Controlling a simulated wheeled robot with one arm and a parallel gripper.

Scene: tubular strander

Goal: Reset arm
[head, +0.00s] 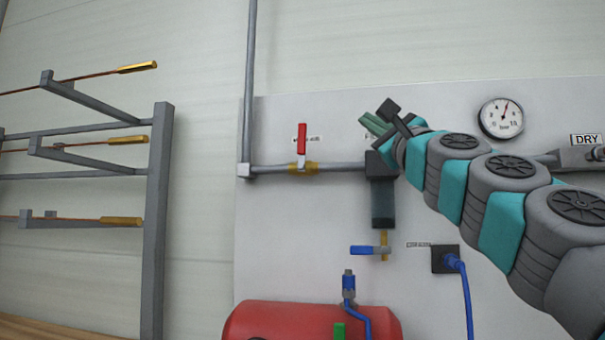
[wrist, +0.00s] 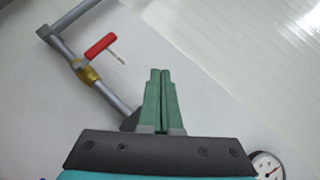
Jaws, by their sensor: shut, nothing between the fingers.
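My gripper (head: 374,124) is raised in front of the grey wall panel in the head view, at the end of my teal and grey arm that reaches in from the right. In the wrist view its two green fingers (wrist: 160,98) are together, with nothing between them. The red-handled valve (head: 302,146) is on the pipe to the left of my gripper, apart from it. Its red handle points up in the head view. The valve also shows in the wrist view (wrist: 99,46), left of the fingers. My arm hides part of the panel and pipe.
A pressure gauge (head: 502,118) is at the upper right of the panel. A dark filter bowl (head: 383,204) and a blue-handled valve (head: 364,250) hang below my gripper. A red tank (head: 290,322) is at the bottom. A grey rack (head: 156,220) with copper-coloured rods stands at the left.

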